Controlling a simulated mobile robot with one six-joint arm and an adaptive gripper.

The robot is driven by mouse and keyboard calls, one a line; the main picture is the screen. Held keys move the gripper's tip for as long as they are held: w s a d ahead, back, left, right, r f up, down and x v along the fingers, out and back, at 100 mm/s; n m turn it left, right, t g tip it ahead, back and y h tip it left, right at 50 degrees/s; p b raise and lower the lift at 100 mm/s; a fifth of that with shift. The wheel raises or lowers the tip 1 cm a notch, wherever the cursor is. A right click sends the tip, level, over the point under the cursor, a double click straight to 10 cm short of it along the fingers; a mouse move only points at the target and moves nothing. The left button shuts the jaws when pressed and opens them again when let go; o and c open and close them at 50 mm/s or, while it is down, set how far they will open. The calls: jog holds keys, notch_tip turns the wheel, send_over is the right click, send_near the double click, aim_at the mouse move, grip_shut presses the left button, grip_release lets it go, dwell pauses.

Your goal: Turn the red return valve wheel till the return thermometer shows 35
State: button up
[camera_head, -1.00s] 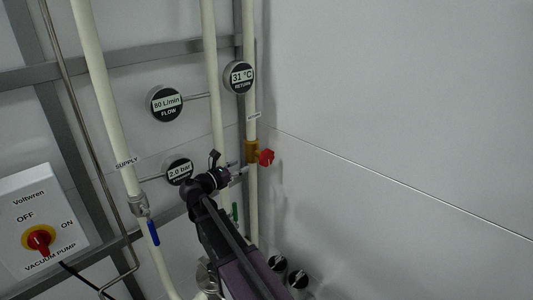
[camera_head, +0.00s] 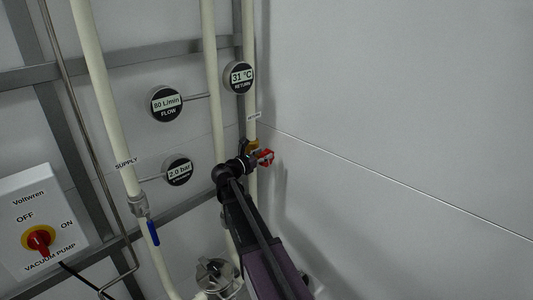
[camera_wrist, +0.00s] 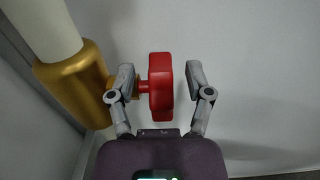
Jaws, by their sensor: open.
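The red return valve wheel (camera_wrist: 161,87) sits on a brass valve body (camera_wrist: 75,82) on the return pipe. In the wrist view my gripper (camera_wrist: 160,80) is open, with one finger on each side of the wheel and visible gaps to it. The left finger is near the wheel's stem. In the head view my gripper (camera_head: 258,160) is at the red wheel (camera_head: 267,157), partly covering it and the brass body. The return thermometer (camera_head: 239,77) shows 31 °C.
The flow gauge (camera_head: 166,103) shows 80 L/min and the pressure gauge (camera_head: 178,170) 2.0 bar. The supply pipe (camera_head: 105,95) with a blue handle (camera_head: 153,232) and a vacuum pump switch box (camera_head: 40,222) stand left. A bare wall (camera_head: 400,120) is right.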

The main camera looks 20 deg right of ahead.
jog(key=shift+x, duration=0.9)
grip_shut()
